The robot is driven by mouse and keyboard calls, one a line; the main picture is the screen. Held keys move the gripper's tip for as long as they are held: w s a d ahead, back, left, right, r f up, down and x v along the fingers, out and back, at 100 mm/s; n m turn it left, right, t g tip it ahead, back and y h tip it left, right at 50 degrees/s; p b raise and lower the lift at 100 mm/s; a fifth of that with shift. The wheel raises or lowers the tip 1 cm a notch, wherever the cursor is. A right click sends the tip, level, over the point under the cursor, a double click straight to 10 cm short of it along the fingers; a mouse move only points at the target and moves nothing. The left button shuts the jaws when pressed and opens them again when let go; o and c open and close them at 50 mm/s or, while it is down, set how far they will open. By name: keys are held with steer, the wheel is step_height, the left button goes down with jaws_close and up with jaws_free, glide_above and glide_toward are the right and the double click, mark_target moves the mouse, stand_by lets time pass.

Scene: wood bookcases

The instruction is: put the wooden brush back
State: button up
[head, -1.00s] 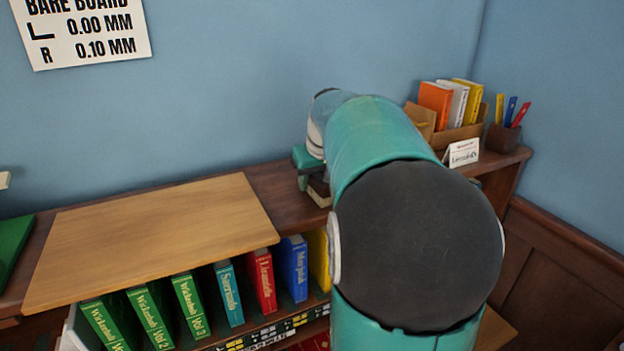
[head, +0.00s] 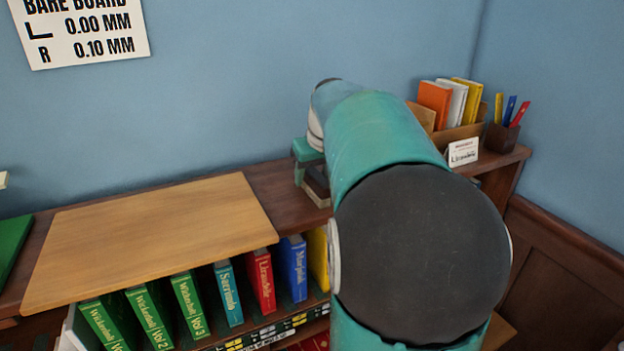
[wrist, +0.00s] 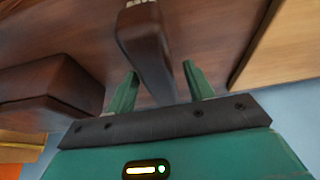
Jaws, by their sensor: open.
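The wooden brush (wrist: 146,45) appears in the wrist view as a dark brown, rounded, elongated body. Its near part lies between the two green fingers of my gripper (wrist: 159,78), with gaps beside it. The fingers are open. In the head view my gripper (head: 307,158) is over the bookcase top, just right of the pale board. A small brown piece with a pale edge, likely the brush (head: 317,188), shows under it. My arm hides much of this spot.
A pale wooden board (head: 150,235) covers the bookcase top to the left. Several upright books (head: 232,295) stand below. At right are a book holder (head: 462,135), a small card (head: 463,152) and a pen cup (head: 502,137). A dark brown block (wrist: 50,95) sits beside my gripper.

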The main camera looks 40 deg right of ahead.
steer(key=v, duration=1)
steer(key=s+a+f+n, duration=0.1)
steer(key=s+a+f, duration=0.15)
steer(key=a, duration=0.65)
steer(key=s+a+f+n, duration=0.1)
steer(key=a+f, duration=0.2)
steer(key=a, duration=0.6)
steer(key=s+a+f+n+t+y, duration=0.1)
steer(key=s+a+f, duration=0.8)
steer(key=a, duration=0.3)
steer(key=shift+s+f, duration=0.2)
steer(key=shift+f, duration=0.55)
